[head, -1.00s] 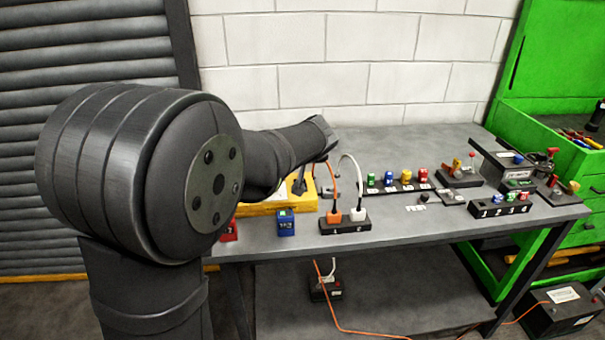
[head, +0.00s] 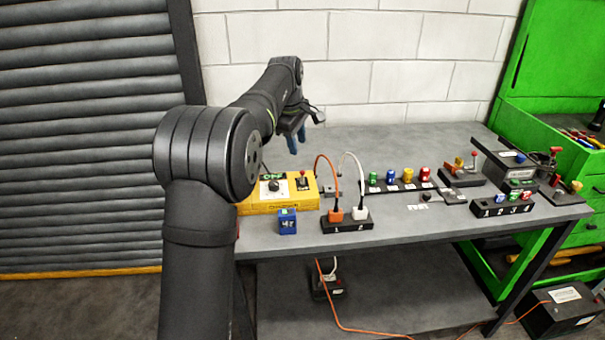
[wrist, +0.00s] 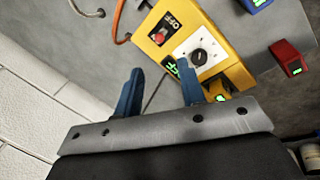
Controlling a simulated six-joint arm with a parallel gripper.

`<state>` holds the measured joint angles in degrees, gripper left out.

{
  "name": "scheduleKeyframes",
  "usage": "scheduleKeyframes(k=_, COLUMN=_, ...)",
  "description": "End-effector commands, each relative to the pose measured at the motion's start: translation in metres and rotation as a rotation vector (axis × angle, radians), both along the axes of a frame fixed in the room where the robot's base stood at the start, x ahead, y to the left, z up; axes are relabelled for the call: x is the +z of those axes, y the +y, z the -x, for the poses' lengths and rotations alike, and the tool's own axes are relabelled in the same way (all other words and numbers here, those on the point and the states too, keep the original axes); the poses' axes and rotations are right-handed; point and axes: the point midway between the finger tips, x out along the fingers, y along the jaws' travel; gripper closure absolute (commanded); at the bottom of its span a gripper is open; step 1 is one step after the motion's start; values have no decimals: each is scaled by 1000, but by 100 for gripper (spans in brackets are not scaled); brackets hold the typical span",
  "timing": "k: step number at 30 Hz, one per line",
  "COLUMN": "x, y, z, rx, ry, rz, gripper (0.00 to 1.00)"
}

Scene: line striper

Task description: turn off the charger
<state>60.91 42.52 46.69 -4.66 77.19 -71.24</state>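The charger is a yellow box (head: 250,207) at the left of the bench; it also shows in the wrist view (wrist: 183,30). It has a black knob on a white dial (head: 273,186), also in the wrist view (wrist: 198,57). A red switch (head: 302,182) stands on its right side, beside an OFF label in the wrist view. A small display with green lettering (head: 270,177) is at its back; the word looks like OFF. My gripper (head: 293,148) has blue fingers pointing down, behind and above the charger. In the wrist view the fingers (wrist: 160,68) are apart with nothing between them.
A black socket block (head: 347,226) with orange and white plugs and looping cables stands right of the charger. A blue meter (head: 287,222) stands in front. Several coloured pieces stand on a black rail (head: 400,187). The wall (head: 350,90) is close behind my gripper.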

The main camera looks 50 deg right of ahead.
Motion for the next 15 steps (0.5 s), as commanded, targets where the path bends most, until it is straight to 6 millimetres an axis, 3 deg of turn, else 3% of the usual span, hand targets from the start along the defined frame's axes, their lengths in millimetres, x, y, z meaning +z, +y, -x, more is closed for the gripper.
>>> scheduleKeyframes(k=6, x=-50, y=-12, z=-2, rx=-1, ry=1, rz=-4, gripper=63)
scheduleKeyframes(k=15, x=-107, y=-26, z=-5, rx=0, ry=-2, rz=-1, gripper=63)
